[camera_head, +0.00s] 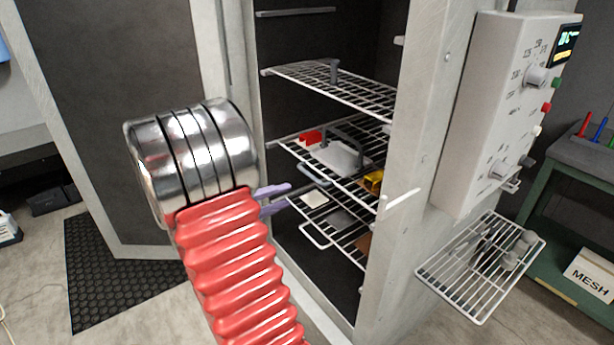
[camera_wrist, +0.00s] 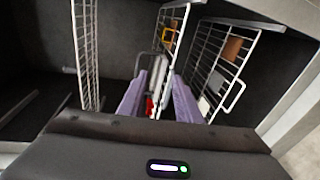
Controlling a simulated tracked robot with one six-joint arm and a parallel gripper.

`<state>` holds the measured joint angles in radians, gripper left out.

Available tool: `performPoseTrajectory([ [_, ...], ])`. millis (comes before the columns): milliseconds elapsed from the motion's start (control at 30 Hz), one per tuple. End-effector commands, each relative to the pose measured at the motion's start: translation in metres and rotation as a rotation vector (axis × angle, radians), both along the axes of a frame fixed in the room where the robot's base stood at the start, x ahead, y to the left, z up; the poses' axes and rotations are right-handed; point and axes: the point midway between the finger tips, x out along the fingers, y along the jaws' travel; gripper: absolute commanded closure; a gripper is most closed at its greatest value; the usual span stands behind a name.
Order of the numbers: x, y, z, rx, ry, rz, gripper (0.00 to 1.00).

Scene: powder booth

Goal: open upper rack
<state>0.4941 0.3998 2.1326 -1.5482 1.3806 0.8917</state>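The lower rack (camera_head: 317,236) holds flat pieces and has a white wire loop handle. My gripper (camera_head: 288,193) is at the cabinet's left opening, near the middle rack's front. In the wrist view its purple fingers (camera_wrist: 158,76) are apart, with the middle rack between them in view; contact is unclear.
The cabinet door (camera_head: 125,110) stands swung open at the left. The right cabinet wall carries a control box (camera_head: 506,110) and a small wire shelf (camera_head: 478,268) with tools. A black mat (camera_head: 125,265) lies on the floor. A green bench with a MESH box (camera_head: 590,272) stands right.

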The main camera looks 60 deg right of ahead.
Motion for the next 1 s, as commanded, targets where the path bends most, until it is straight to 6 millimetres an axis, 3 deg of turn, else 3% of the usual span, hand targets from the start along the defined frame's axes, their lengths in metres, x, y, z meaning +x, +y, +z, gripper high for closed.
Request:
performPoseTrajectory([
  [200, 0.012, -0.046, -0.027, -0.130, 0.065, 0.062, 0.69],
  [533, 0.032, -0.100, -0.085, -0.281, 0.107, 0.219, 0.69],
  [733, 0.040, -0.116, -0.116, -0.327, 0.103, 0.305, 0.69],
  [1000, 0.043, -0.119, -0.123, -0.338, 0.097, 0.330, 0.69],
])
